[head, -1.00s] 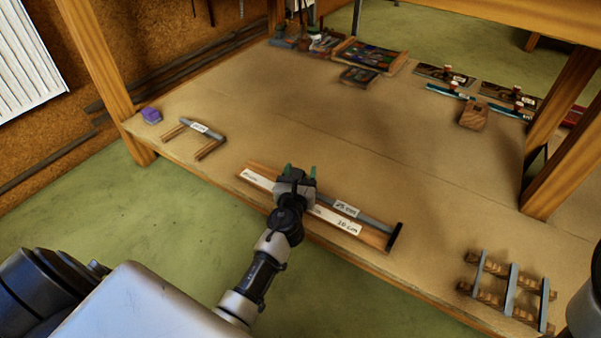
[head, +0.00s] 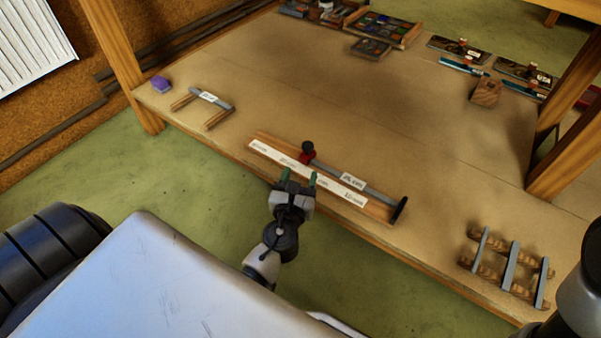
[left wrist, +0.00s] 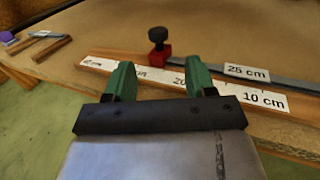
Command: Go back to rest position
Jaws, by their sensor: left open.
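My left gripper (head: 300,180) is open and empty, just off the front edge of the bench. Its green fingers (left wrist: 160,80) show apart in the left wrist view, with nothing between them. Beyond them lies a wooden measuring board with a white scale strip (head: 345,190). A red stop with a black knob (head: 307,152) sits on the board; it also shows in the left wrist view (left wrist: 158,48). A grey bar labelled 25 cm (head: 372,190) lies along the board, its right end at a black end stop (head: 399,211). My right gripper is not in view.
A wooden rack with grey bars (head: 507,265) stands at the front right. A grey bar on two wooden strips (head: 211,98) and a purple block (head: 161,84) lie at the left. Trays of coloured pieces (head: 383,29) stand at the back. The middle of the bench is clear.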

